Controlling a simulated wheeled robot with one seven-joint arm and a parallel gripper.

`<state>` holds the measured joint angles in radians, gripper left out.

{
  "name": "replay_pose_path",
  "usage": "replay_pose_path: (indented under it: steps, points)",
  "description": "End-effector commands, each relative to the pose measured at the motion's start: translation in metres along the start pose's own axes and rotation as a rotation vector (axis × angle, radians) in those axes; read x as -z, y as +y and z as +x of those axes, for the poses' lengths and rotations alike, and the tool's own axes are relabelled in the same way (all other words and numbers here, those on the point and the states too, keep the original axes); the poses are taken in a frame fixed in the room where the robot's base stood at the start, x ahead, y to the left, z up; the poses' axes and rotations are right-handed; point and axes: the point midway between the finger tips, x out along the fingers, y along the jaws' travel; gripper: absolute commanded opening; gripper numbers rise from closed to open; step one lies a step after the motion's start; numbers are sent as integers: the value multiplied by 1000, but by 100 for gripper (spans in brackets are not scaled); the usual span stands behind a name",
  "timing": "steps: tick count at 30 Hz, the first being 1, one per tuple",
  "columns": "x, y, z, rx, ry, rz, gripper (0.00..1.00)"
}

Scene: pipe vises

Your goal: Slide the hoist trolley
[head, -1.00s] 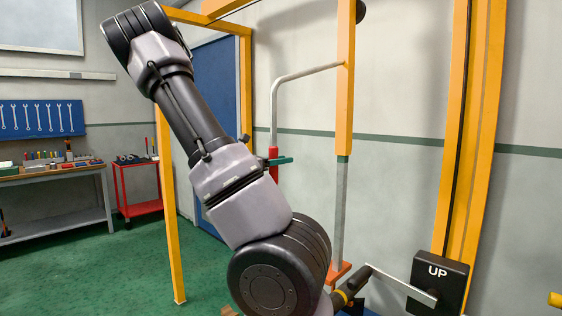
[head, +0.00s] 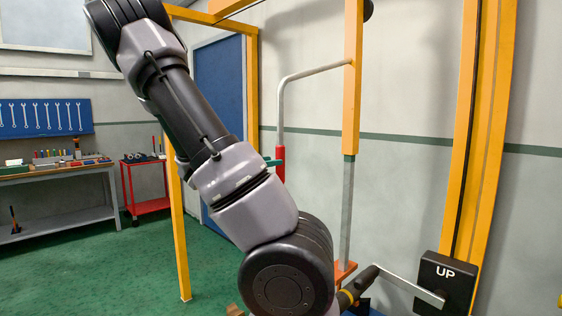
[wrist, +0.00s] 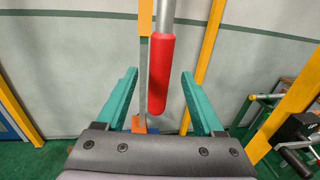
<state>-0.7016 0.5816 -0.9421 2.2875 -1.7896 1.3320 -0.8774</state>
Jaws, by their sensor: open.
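The hoist trolley's orange upright (head: 353,85) hangs from overhead, with a grey post below it. A bent grey pipe handle (head: 310,74) comes off the upright and ends in a red grip (head: 280,165). In the wrist view the red grip (wrist: 160,75) hangs upright between my gripper's two green fingers (wrist: 160,92). The fingers stand apart, with a visible gap on each side of the grip. In the head view my gripper (head: 273,162) is mostly hidden behind my arm, with some green showing beside the grip. The trolley's upper fitting is cut off.
A yellow frame leg (head: 179,230) stands at left by a blue door (head: 220,95). A black UP box (head: 446,283) with a lever is at lower right by a yellow column (head: 482,130). A red cart (head: 147,206) and workbench stand far left. Green floor is open at left.

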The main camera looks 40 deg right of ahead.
Motion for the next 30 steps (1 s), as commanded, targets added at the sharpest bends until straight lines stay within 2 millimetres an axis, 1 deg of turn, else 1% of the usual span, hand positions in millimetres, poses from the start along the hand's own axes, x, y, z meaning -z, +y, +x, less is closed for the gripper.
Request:
replay_pose_path:
  steps: [1, 3, 6, 9, 25, 28, 30]
  points:
    - [0, 1, -9, -3, 1, 0, 69]
    - [0, 1, -18, -2, 0, 1, 69]
    - [0, 0, -26, -1, 0, -1, 69]
    - [0, 0, -29, 0, 1, -1, 69]
    - [1, -1, -28, 3, 5, 3, 69]
    - [8, -9, -26, 30, 60, 42, 69]
    - [18, -22, -25, 73, 145, 105, 69]
